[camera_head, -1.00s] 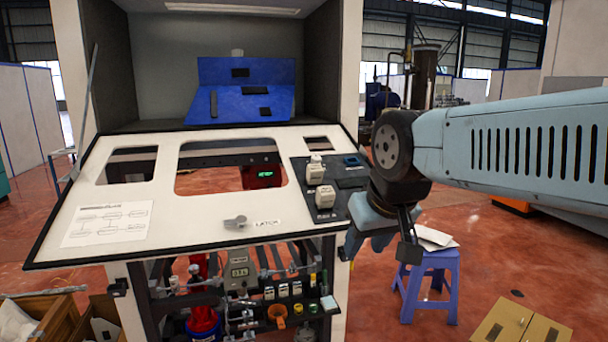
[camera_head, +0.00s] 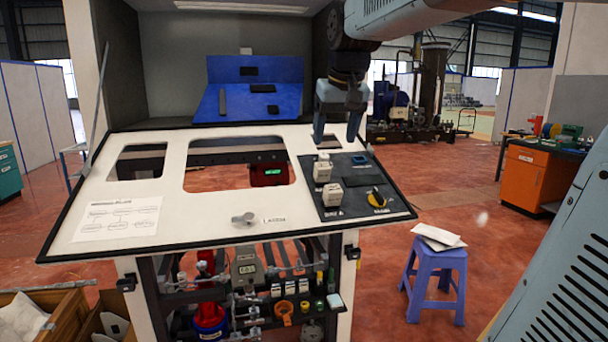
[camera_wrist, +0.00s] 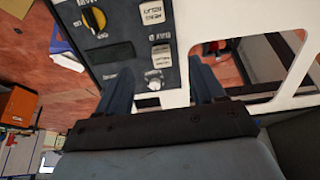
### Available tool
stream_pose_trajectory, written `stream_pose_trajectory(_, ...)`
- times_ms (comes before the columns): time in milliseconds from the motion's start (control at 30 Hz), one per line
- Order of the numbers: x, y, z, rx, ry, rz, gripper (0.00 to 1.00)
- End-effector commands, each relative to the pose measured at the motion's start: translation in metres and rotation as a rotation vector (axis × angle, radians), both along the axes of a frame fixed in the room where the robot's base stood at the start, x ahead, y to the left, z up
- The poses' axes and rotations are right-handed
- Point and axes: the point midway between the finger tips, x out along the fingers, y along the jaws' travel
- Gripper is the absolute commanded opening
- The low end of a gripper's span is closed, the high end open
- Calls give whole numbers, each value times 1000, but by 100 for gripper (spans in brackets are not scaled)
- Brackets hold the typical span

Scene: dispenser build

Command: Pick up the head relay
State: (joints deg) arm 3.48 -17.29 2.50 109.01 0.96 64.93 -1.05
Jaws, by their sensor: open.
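Two white relay blocks stand on the dark plate at the panel's right. The nearer one (camera_head: 328,200) is left of the yellow knob; in the wrist view this block (camera_wrist: 151,12) has dark lettering on top that seems to read as a relay label. The farther block (camera_head: 322,168) also shows in the wrist view (camera_wrist: 160,55), between and beyond my fingertips. I cannot tell for sure which is the head relay. My gripper (camera_head: 337,135) is open and empty, pointing down above the panel's back right, behind both blocks. Its two fingers also show in the wrist view (camera_wrist: 160,72).
The yellow knob (camera_head: 377,198) and a blue socket (camera_head: 361,160) share the dark plate (camera_head: 350,182). The white panel (camera_head: 200,222) has rectangular cut-outs and a grey latch (camera_head: 244,218). A blue raised board (camera_head: 235,104) stands behind. A purple stool (camera_head: 434,278) is at right.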

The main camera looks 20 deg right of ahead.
Motion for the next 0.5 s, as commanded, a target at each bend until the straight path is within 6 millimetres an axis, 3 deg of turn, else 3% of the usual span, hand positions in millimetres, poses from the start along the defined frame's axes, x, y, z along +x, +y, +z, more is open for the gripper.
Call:
stream_pose_trajectory(100, 22, -1, 11, 2, 9, 0, 68)
stream_pose_trajectory(267, 34, -1, 14, 4, 16, 2, 68)
stream_pose_trajectory(500, 48, -1, -17, 4, 19, 2, 68)
